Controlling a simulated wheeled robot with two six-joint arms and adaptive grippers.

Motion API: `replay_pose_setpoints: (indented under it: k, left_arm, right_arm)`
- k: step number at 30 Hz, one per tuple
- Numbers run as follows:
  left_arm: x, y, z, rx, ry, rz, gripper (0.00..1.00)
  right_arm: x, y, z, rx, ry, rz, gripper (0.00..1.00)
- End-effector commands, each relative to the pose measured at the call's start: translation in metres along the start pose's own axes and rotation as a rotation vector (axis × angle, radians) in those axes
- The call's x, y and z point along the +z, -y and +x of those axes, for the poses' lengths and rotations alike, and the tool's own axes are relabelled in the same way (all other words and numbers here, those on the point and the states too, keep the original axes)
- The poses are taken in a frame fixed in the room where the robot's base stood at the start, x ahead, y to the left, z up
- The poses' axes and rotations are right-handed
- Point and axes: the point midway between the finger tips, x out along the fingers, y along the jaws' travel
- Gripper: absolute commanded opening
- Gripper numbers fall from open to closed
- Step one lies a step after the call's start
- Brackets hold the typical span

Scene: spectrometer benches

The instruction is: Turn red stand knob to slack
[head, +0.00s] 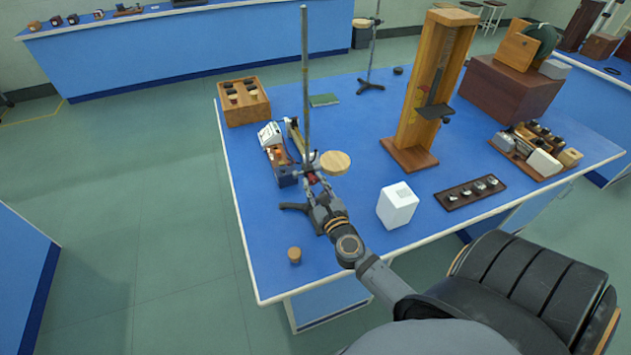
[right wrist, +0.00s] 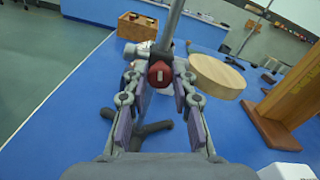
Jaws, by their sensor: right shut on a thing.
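The red stand knob (right wrist: 159,74) sits on the clamp of a metal stand, whose upright rod (head: 305,80) rises from a dark tripod base (head: 296,208). My right gripper (head: 313,184) reaches the knob from the front. In the right wrist view its two fingers (right wrist: 160,88) stand on either side of the knob and are shut on it. In the head view the knob shows only as a small red patch (head: 312,178), partly hidden by the gripper. A round wooden disc (right wrist: 217,76) is beside the knob on the right. My left gripper is not in view.
A white box (head: 397,205) stands right of my right arm. A small wooden cylinder (head: 294,256) is near the front left edge. A tall wooden frame (head: 420,145) and a dark tray (head: 470,192) stand farther right. The blue bench top (head: 250,190) is bare at the left.

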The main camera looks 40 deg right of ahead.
Motion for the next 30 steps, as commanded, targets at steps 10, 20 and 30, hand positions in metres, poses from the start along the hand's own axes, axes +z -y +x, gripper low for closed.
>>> replay_pose_setpoints:
  k: [10, 20, 30]
  left_arm:
    - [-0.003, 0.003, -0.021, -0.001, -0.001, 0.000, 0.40]
    - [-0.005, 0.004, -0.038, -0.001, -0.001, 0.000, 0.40]
    - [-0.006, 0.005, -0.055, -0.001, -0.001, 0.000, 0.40]
  right_arm:
    - [0.002, 0.000, 0.000, 0.001, -0.001, -0.330, 0.00]
    - [0.002, -0.001, 0.000, 0.001, 0.000, -0.644, 0.00]
    - [0.001, -0.002, 0.000, 0.001, -0.001, -0.967, 0.00]
